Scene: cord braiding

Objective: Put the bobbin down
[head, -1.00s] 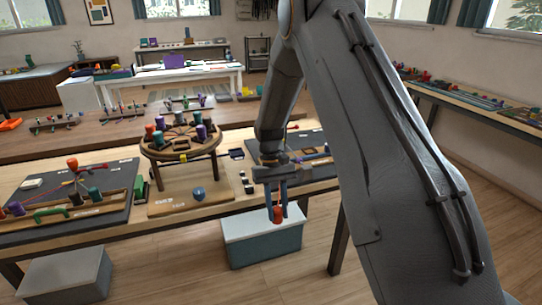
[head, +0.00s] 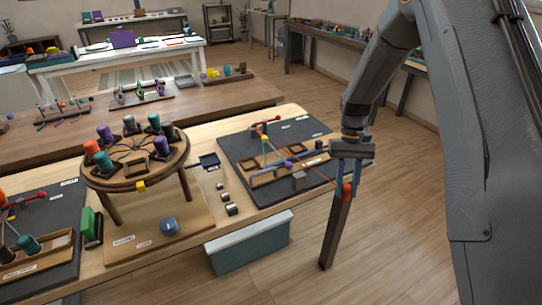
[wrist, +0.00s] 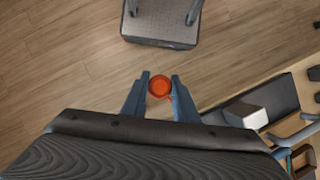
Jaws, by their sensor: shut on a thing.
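My gripper (head: 347,186) is shut on an orange-red bobbin (head: 347,192), in front of the table's right end. In the wrist view the bobbin (wrist: 159,86) sits between the two fingers, above bare floor. A thin red cord runs from the bobbin back to the black mat (head: 315,126) on the right of the table. On that mat a wooden holder (head: 262,178) has square recesses, and a red-ended piece stands behind it. The round wooden braiding stand (head: 135,178) carries several coloured bobbins around its rim.
A grey-teal box with a pale lid (head: 250,243) stands on the floor before the table. A blue ball-like weight (head: 168,226) lies on the board under the stand. A grey block (head: 299,181) sits at the mat's front edge.

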